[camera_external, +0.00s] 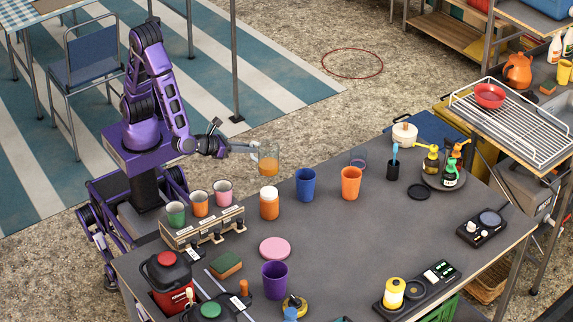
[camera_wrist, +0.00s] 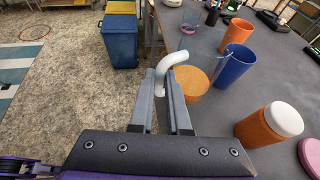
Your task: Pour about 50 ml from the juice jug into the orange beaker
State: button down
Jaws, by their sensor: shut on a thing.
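The clear juice jug (camera_external: 268,160) holds orange juice and looks about upright. My gripper (camera_external: 246,149) is shut on its handle, holding it up near the back edge of the table. In the wrist view my gripper (camera_wrist: 168,90) grips the pale curved handle, and the juice (camera_wrist: 193,83) shows just beyond the fingers; the clear walls are hard to make out. The orange beaker (camera_external: 351,183) stands upright on the table, right of the jug and apart from it. It also shows in the wrist view (camera_wrist: 237,35), behind the blue cup.
The blue cup (camera_external: 305,185) stands between jug and orange beaker. An orange jar with a white lid (camera_external: 269,204) stands below the jug in the picture. A rack with small cups (camera_external: 205,228) is at left. A purple cup (camera_external: 274,281) is nearer. The table's middle is clear.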

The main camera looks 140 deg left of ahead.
jog(key=shift+w+r+p, duration=0.25)
jog(key=shift+r+p, duration=0.45)
jog(key=shift+r, duration=0.55)
jog(key=w+r+m+t+h+b, duration=0.1)
jog(key=w+r+m+t+h, duration=0.35)
jog(key=w+m+t, duration=0.55)
jog(key=w+d+r+m+h+p, duration=0.1)
jog(key=w+d+m+h, duration=0.2)
jog(key=w+d, duration=0.3)
jog(key=w+d+r+m+t+h+p, duration=0.1)
jog(key=w+d+h, duration=0.5)
jog(key=d, duration=1)
jog(key=shift+m+p, duration=0.45)
jog(key=shift+m, duration=0.45)
jog(key=shift+a, duration=0.1)
